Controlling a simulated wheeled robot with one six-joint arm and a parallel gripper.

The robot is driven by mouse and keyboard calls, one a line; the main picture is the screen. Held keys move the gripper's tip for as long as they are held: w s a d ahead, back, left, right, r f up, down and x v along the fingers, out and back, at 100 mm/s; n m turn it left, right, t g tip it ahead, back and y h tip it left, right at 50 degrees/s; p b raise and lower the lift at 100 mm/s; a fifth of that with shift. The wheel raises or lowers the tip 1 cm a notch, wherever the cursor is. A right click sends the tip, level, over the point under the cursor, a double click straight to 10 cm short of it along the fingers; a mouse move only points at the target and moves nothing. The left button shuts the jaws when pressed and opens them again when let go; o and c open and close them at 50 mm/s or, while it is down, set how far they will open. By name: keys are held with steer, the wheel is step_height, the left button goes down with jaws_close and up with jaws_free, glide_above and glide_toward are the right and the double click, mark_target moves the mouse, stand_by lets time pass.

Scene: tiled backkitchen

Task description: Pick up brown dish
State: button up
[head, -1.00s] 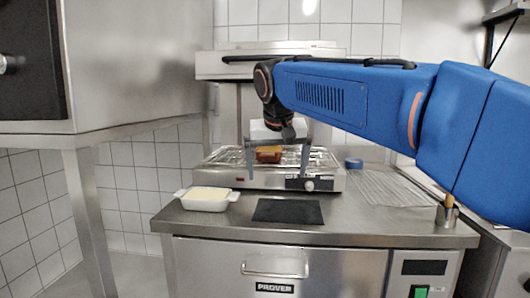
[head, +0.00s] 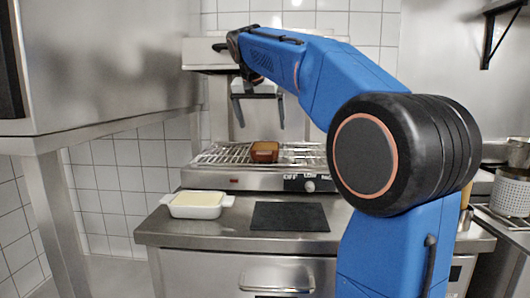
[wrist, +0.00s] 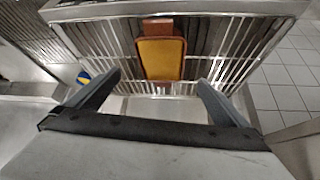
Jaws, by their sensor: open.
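The brown dish (head: 264,151) is small and rectangular and sits on the wire rack of the grill. In the wrist view the brown dish (wrist: 161,54) shows a yellow-orange filling and lies ahead of the fingers, near the middle. My gripper (head: 258,126) is open and empty, above the rack and the dish in the head view. In the wrist view its two fingers (wrist: 160,82) are spread wide, one to each side, and do not touch the dish.
The rack (head: 222,155) belongs to a steel grill with a raised hood (head: 205,55). A white dish (head: 197,205) with pale contents stands on the counter at front left. A black mat (head: 289,217) lies in front of the grill. A perforated container (head: 511,194) stands far right.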

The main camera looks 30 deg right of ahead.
mark_target(265, 145)
steer(key=x, duration=0.7)
steer(key=shift+a+x, duration=0.2)
steer(key=shift+x, duration=2.5)
steer(key=shift+w, duration=0.15)
steer(key=c, duration=1.7)
steer(key=shift+r, duration=0.1)
steer(key=shift+c, duration=0.2)
